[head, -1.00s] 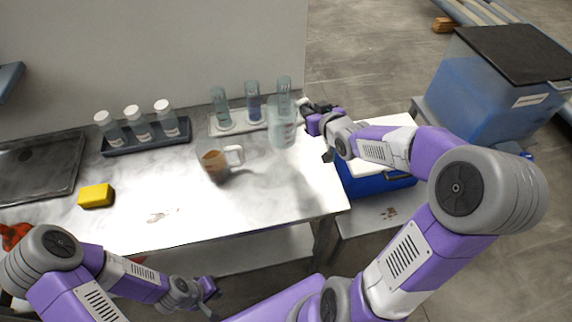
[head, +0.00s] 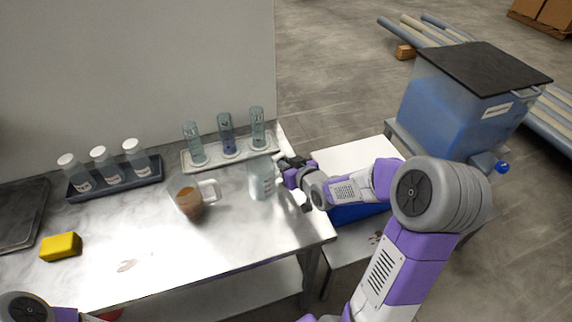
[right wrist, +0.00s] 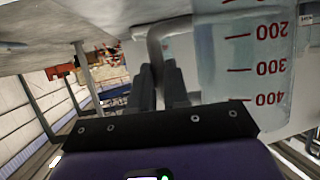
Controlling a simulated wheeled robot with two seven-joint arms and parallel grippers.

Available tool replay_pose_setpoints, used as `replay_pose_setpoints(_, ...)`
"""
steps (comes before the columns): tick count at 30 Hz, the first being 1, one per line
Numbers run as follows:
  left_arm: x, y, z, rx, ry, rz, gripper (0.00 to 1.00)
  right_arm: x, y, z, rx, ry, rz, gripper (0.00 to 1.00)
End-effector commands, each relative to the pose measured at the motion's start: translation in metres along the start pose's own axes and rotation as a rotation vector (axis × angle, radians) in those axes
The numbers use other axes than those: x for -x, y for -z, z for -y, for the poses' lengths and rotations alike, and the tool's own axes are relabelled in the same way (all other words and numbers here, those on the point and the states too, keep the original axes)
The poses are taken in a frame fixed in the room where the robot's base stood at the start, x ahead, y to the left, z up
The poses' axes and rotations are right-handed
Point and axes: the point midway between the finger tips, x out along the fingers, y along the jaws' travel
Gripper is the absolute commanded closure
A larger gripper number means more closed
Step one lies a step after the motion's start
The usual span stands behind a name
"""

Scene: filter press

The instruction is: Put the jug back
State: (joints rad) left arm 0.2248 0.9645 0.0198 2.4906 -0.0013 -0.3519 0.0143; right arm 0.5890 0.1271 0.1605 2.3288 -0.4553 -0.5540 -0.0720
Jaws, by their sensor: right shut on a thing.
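A clear jug (head: 261,180) stands upright at the right end of the bench, in front of the cylinder rack. In the right wrist view, the jug (right wrist: 245,55) shows red scale marks and fills the upper right. My right gripper (head: 284,171) comes from the right and is shut on the jug's handle. In the right wrist view, the fingers of the gripper (right wrist: 156,85) close around the grey handle. I cannot tell whether the jug's base touches the bench. A second jug (head: 187,197) with brown liquid stands to the left, apart from it. My left gripper is out of view.
A white rack (head: 215,160) with three tall cylinders stands behind the jugs. A dark tray (head: 117,185) with three white-capped bottles and a yellow sponge (head: 61,247) are further left. A blue tank (head: 450,115) stands beyond the bench.

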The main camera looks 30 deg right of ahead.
Motion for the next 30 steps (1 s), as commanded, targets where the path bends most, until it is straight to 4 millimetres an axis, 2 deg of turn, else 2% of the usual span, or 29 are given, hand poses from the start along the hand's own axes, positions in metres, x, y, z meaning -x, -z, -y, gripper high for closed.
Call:
replay_pose_setpoints(4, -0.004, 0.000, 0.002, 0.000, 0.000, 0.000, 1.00, -0.002, -0.004, 0.000, 0.000, 0.000, -0.001, 1.00)
replay_pose_setpoints(5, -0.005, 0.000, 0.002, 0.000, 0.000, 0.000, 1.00, -0.002, -0.004, 0.000, 0.000, 0.000, 0.000, 0.83)
replay_pose_setpoints(9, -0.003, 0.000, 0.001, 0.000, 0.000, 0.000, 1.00, -0.001, -0.003, 0.000, 0.000, 0.000, 0.000, 0.61)
replay_pose_setpoints(10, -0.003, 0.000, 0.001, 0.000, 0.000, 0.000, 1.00, -0.001, -0.003, 0.000, 0.000, 0.000, 0.000, 0.59)
replay_pose_setpoints(22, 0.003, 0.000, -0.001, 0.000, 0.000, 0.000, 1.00, 0.002, 0.002, 0.000, 0.000, 0.000, 0.000, 0.59)
replay_pose_setpoints(26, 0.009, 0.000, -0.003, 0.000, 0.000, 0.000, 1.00, 0.026, 0.003, -0.001, 0.002, -0.003, -0.001, 0.59)
replay_pose_setpoints(30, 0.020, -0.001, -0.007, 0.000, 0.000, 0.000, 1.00, 0.061, 0.004, -0.001, 0.001, -0.004, -0.001, 0.59)
